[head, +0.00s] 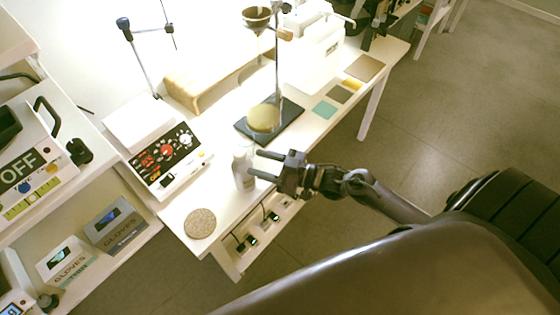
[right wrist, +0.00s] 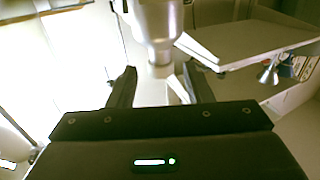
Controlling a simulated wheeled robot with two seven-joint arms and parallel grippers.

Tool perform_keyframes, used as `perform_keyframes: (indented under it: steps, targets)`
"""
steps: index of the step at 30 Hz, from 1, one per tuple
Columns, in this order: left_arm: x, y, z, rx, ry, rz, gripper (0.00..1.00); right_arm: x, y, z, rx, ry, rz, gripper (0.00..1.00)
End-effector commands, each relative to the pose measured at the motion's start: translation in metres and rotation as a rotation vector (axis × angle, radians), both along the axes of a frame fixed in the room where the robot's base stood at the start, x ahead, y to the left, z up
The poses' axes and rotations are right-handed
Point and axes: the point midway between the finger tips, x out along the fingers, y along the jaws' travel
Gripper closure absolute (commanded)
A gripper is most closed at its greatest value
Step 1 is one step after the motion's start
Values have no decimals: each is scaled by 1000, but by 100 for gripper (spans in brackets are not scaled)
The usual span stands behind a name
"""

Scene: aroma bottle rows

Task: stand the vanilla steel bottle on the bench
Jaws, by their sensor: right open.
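A pale, silvery bottle (head: 243,170) appears upright at the bench's near part, between the control box and my right gripper; its label is too small to read. My right gripper (head: 254,163) is open, with its fingertips at the right side of the bottle. In the right wrist view the bottle (right wrist: 157,25) shows beyond and between the open fingers (right wrist: 160,78), its top out of frame. I cannot tell whether the fingers touch it. The white bench (head: 222,182) runs from lower left to upper right. My left gripper is not in view.
A round cork mat (head: 200,223) lies at the bench's near end. A control box (head: 168,160) stands left of the bottle. A stand with a dark base (head: 285,122) is behind it. Glove boxes (head: 115,226) sit on a left shelf. Floor is clear at right.

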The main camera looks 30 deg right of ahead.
Motion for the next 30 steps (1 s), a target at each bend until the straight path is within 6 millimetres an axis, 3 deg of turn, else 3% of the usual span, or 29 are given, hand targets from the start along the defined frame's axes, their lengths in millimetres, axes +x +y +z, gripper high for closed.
perform_keyframes:
  steps: [3,9,19,22,23,26,29,30]
  targets:
    - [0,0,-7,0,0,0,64,-20,-17,-3,-2,2,1,54]
    - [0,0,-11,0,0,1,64,-39,-35,-1,0,1,0,54]
    - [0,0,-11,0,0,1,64,-44,-40,1,0,-1,1,54]
    - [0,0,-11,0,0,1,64,-44,-44,-10,-8,17,-22,54]
    - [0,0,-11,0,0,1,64,-43,-47,-18,-16,32,-40,54]
    - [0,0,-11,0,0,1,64,-43,-65,-71,-68,128,-146,54]
    - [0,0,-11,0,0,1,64,-61,-87,-156,-158,300,-288,54]
    - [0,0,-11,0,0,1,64,-75,-93,-194,-200,385,-342,54]
